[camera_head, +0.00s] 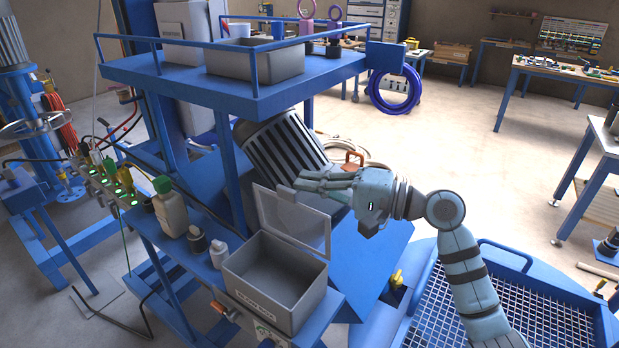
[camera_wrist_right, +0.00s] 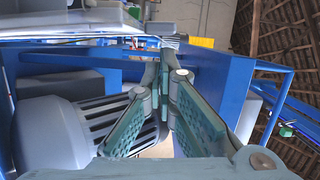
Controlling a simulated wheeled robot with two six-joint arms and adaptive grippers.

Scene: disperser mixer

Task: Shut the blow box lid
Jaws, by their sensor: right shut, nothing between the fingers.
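The grey blow box (camera_head: 272,283) stands on the blue shelf of the machine in the head view, with a label on its front. Its lid (camera_head: 292,222) stands open, raised up from the back edge of the box, and the inside of the box is visible. A small grey tab (camera_head: 287,193) is at the lid's top edge. My right gripper (camera_head: 302,182) is shut and empty, level with the lid's top, its fingertips close to the tab. Whether they touch it I cannot tell. The shut fingers also show in the wrist view (camera_wrist_right: 166,65). My left gripper is out of view.
A ribbed grey motor (camera_head: 280,150) is just behind the lid and my right gripper. A blue upper shelf (camera_head: 190,85) with a grey bin (camera_head: 254,62) overhangs the area. A bottle with a green cap (camera_head: 170,210) and smaller containers stand left of the box.

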